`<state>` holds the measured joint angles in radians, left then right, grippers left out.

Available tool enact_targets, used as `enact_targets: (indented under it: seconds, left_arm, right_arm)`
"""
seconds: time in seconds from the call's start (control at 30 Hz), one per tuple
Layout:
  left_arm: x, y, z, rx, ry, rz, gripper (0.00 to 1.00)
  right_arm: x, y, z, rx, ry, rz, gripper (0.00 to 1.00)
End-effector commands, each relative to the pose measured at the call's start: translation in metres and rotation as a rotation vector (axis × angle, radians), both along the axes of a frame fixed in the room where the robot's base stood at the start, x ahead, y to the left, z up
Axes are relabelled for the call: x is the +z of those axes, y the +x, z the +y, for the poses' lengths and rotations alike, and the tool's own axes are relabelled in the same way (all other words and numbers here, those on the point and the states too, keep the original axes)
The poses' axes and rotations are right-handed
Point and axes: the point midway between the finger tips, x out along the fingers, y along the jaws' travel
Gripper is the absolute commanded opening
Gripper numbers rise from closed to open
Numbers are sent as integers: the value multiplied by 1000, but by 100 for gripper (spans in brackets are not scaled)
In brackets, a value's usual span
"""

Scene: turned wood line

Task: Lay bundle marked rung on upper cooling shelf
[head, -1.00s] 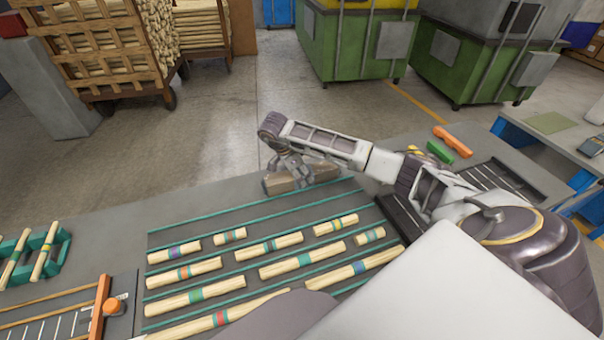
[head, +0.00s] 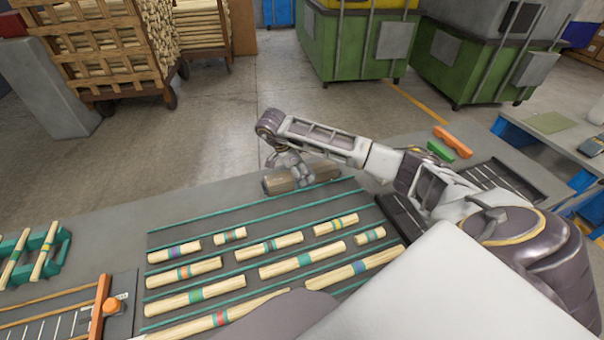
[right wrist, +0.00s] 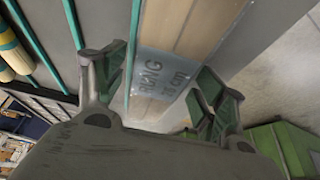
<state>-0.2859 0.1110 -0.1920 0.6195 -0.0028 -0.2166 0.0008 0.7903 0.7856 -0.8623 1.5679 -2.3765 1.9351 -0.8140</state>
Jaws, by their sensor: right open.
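The bundle marked rung (head: 327,175) is a pale brown block lying at the far edge of the worktop in the head view. In the right wrist view the bundle (right wrist: 195,25) has a grey band reading RUNG and a size line. My right gripper (head: 296,176) is over the bundle, open. Its fingers (right wrist: 167,78) stand on either side of the bundle in the wrist view; whether they touch it is hidden. My left gripper is not in view. I cannot make out an upper cooling shelf in these views.
Several turned wood pieces (head: 302,262) with coloured bands lie between teal rails (head: 250,205) in front of the bundle. A teal rack (head: 62,250) stands at the left. Orange (head: 453,142) and green (head: 440,151) items lie beyond my right arm. Green bins (head: 358,62) stand behind on the floor.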

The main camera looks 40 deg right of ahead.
Motion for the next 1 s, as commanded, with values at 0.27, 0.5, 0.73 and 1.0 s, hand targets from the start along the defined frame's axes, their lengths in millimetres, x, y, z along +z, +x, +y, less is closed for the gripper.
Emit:
enact_targets:
  seconds: [0.27, 0.5, 0.73, 1.0]
  left_arm:
    - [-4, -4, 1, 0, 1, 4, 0]
    - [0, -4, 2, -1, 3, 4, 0]
    - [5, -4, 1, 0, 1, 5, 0]
    - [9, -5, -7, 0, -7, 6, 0]
  right_arm:
    - [31, 4, 12, 2, 0, -3, 71]
    - [52, 6, 20, 2, -1, -4, 71]
    - [68, 8, 27, 2, 0, -3, 71]
    - [86, 10, 34, 1, 0, -3, 71]
